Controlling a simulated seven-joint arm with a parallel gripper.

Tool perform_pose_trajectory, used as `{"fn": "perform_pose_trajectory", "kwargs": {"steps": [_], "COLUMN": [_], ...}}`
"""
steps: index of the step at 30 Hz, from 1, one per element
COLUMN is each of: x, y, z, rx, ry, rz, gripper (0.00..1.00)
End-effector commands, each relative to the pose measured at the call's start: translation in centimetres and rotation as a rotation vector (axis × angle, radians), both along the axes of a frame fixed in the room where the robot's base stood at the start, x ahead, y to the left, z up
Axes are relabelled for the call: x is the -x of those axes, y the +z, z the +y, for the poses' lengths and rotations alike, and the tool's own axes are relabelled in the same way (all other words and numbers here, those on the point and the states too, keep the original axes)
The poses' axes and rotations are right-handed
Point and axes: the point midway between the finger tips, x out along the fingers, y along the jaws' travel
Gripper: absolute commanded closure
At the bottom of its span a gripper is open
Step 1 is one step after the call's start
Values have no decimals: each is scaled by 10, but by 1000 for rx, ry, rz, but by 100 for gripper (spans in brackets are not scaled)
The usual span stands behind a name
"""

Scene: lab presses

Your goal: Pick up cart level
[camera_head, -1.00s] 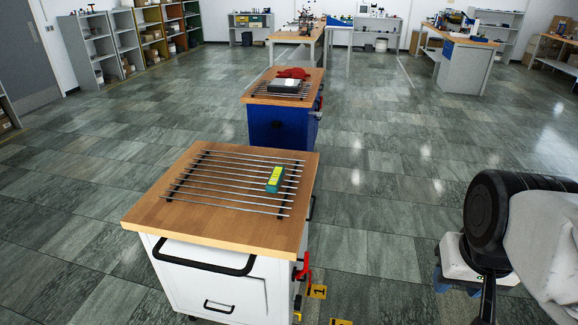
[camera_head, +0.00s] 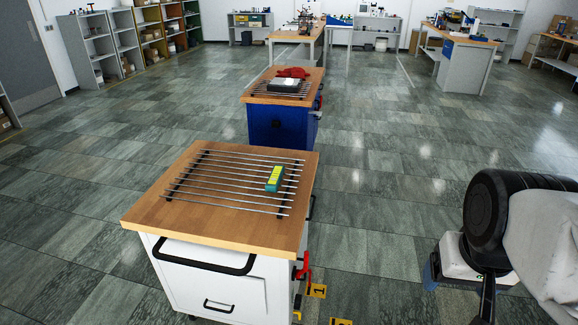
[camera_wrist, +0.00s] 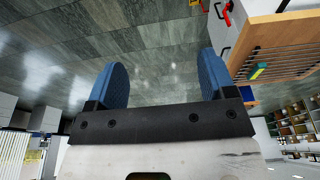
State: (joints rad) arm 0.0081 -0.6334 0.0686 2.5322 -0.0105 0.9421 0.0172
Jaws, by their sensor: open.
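The level (camera_head: 274,179) is a small yellow and teal block. It lies on the metal rods of a rack on the wooden top of the white cart, toward the right side. It also shows in the wrist view (camera_wrist: 258,71), at the right. My gripper (camera_wrist: 163,60) has two blue fingers spread wide, with nothing but floor seen between them. In the head view, my gripper is at the lower right, well apart from the cart and level, and mostly hidden behind my arm; a blue finger shows.
The white cart (camera_head: 210,285) has a black handle in front and red clamps at its right side. A blue cart (camera_head: 283,128) with a rack, a grey device and a red item stands behind it. Open tiled floor (camera_head: 380,220) lies between the white cart and my arm.

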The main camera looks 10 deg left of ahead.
Motion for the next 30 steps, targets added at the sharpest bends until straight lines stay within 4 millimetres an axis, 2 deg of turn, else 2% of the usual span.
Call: {"fn": "perform_pose_trajectory", "kwargs": {"steps": [8,14,23,30], "x": [-9,-38,-122,-198], "y": [1,1,-1,-8], "z": [-2,-7,-6,12], "rx": [33,148,437,675], "ry": [31,147,456,735], "rz": [6,26,68,94], "gripper": [23,23,23,23]}}
